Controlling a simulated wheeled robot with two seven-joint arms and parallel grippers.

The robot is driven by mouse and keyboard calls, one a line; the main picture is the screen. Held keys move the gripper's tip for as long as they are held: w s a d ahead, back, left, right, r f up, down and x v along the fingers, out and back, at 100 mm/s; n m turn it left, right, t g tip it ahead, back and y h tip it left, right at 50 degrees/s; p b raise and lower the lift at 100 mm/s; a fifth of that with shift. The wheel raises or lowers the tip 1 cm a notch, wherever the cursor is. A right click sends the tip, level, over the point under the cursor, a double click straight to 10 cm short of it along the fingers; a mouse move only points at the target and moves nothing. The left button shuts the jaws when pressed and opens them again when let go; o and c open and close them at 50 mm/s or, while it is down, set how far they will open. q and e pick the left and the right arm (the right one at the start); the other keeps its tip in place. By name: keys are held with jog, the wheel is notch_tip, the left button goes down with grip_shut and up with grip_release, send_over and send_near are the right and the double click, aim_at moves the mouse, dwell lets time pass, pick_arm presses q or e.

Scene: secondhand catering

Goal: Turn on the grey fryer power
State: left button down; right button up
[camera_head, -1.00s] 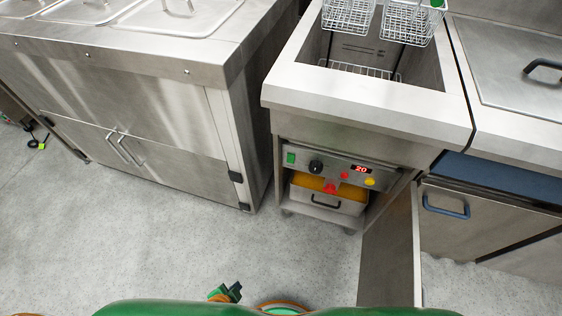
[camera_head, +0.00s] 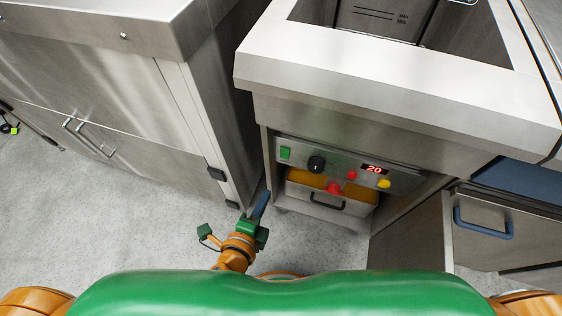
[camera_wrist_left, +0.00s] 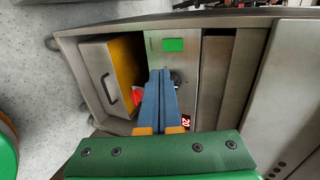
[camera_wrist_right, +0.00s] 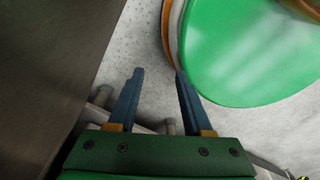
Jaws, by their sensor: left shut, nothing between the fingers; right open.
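The grey fryer (camera_head: 350,105) stands ahead with its lower compartment open. Its control panel (camera_head: 330,168) carries a green rectangular switch (camera_head: 285,153), a black knob (camera_head: 316,164), a red button, a yellow button and a lit red display (camera_head: 374,169) reading 20. My left gripper (camera_head: 260,205) is shut and empty, low in front of the panel's left end. In the left wrist view its closed blue fingers (camera_wrist_left: 162,85) point toward the panel, just below the green switch (camera_wrist_left: 173,45) and partly over the knob. Contact is not visible. My right gripper (camera_wrist_right: 157,80) is open and empty, above the floor.
An open cabinet door (camera_head: 412,235) stands right of the compartment. A drawer-like container (camera_head: 318,194) sits below the panel. A steel counter cabinet (camera_head: 110,95) is on the left. A blue-handled cabinet (camera_head: 485,228) is on the right. The floor (camera_head: 110,230) at left is free.

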pick_arm(q)
jog(key=b, duration=0.2)
send_near(285, 154)
notch_tip(285, 154, down, 4)
jog(key=w, duration=0.3)
jog(key=w+d+b, duration=0.1)
jog(key=w, duration=0.1)
jog(key=shift+d+f, duration=0.25)
jog(key=shift+w+d, duration=0.1)
jog(key=shift+w, duration=0.15)
pick_arm(e)
jog(key=f, duration=0.1)
jog(key=w+d+f, duration=0.1)
jog(key=f, duration=0.1)
jog(key=shift+w+d, duration=0.1)
jog(key=shift+w, duration=0.05)
pick_arm(q)
jog(key=shift+w+b, duration=0.15)
jog(key=shift+b, duration=0.45)
jog(key=shift+r+p, duration=0.9)
jog(key=shift+f, duration=0.1)
pick_arm(e)
jog(key=shift+w+d+r, duration=0.1)
jog(key=shift+w+r, duration=0.15)
jog(key=shift+s, duration=0.2)
